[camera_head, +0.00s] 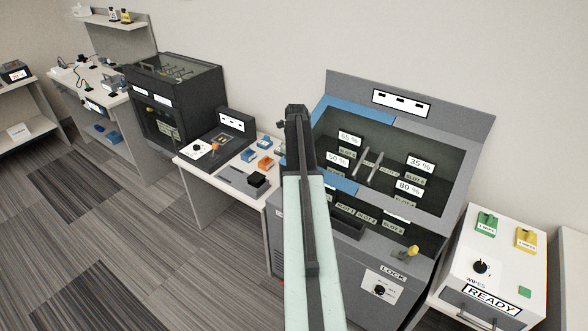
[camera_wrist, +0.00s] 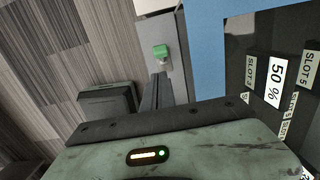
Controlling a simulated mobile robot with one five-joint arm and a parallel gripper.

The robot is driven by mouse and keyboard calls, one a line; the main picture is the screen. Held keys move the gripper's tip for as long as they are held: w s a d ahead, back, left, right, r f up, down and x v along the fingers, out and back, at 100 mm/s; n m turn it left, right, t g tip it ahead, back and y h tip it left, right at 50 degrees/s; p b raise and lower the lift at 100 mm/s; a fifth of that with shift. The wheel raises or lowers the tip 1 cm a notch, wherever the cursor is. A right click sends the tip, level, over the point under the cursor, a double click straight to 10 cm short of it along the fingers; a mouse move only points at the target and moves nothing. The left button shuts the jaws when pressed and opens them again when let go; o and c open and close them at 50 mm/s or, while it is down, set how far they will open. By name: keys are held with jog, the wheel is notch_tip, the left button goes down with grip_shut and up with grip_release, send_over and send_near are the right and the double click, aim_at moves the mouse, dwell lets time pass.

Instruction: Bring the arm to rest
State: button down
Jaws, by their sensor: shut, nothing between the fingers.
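My arm rises from the bottom middle of the head view, with a pale green link and a dark far end. My gripper (camera_head: 297,112) is at that far end, in front of the grey cabinet with slots (camera_head: 440,265). In the wrist view my gripper (camera_wrist: 159,78) shows as narrow dark fingers closed together, with nothing between them. The arm is stretched out and hides part of the cabinet's left side. A small green thing (camera_wrist: 161,52) shows beyond the fingertips in the wrist view; I cannot tell whether it is near them.
The cabinet has a blue-framed opening with percent labels. A white unit marked READY (camera_head: 492,300) stands at the right. A low bench (camera_head: 208,178) with small blue and orange blocks and a black cabinet (camera_head: 172,95) stand left. Striped carpet (camera_head: 95,235) is clear at the lower left.

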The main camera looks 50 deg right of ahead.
jog(key=shift+w+r+p, duration=0.3)
jog(key=shift+r+p, duration=0.05)
jog(key=shift+r, duration=0.55)
